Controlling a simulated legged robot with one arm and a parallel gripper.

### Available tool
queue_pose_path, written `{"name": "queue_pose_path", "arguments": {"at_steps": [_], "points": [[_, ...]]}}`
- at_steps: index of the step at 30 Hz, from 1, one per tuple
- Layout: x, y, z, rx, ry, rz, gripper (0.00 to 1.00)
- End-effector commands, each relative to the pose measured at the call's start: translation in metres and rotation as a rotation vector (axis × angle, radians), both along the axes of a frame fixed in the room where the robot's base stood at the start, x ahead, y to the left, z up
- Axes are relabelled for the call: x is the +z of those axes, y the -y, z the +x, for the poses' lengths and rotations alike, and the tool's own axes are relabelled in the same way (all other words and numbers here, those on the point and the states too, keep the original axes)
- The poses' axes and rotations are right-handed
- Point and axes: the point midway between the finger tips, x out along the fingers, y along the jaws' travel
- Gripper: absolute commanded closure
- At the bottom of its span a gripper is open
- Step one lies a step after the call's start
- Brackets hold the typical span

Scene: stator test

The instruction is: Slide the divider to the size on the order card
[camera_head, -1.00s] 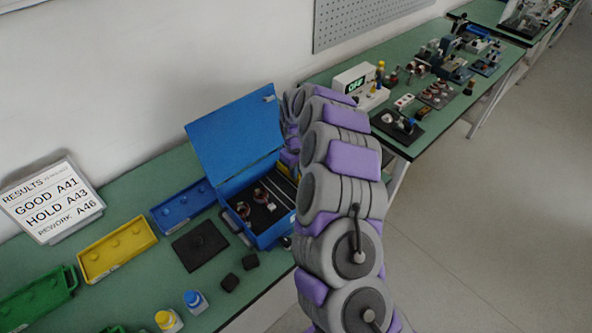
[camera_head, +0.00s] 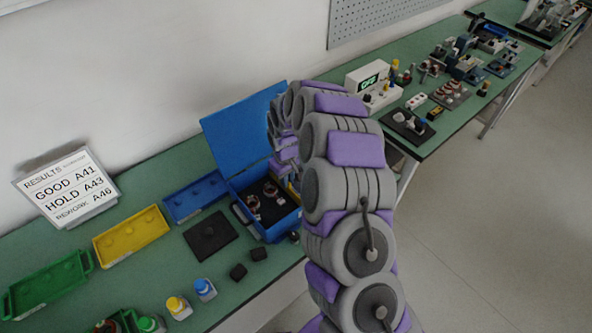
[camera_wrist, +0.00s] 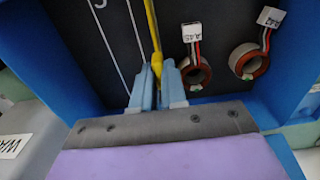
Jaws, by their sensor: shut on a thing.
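In the wrist view my gripper (camera_wrist: 156,88) is shut on the yellow divider (camera_wrist: 153,32), a thin upright strip inside the blue case (camera_wrist: 288,110). The divider stands between white size lines (camera_wrist: 107,45) on the dark case floor and two copper stators on the right. One stator (camera_wrist: 194,72) has a tag that seems to read A45; the other (camera_wrist: 249,60) has a tag I cannot read surely. In the head view the open blue case (camera_head: 262,235) is partly behind my arm. I see no card that is clearly the order card.
A results sign (camera_head: 68,190) reads GOOD A41, HOLD A43, REWORK A46. Blue (camera_head: 195,197), yellow (camera_head: 131,236) and green (camera_head: 48,286) trays stand left of the case. A black pad (camera_head: 210,236) and two small black blocks (camera_head: 259,254) lie near it. The raised lid (camera_head: 232,130) stands behind.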

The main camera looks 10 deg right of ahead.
Motion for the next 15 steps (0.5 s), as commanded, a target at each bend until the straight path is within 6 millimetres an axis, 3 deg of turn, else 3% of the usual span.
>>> {"name": "queue_pose_path", "arguments": {"at_steps": [10, 11, 15], "points": [[0.0001, -0.0024, -0.0012, -0.002, 0.001, 0.0, 1.0], [0.0002, -0.0024, -0.0012, -0.002, 0.001, 0.0, 0.85], [0.0, -0.0022, -0.0013, -0.001, 0.0, 0.0, 0.72]]}}
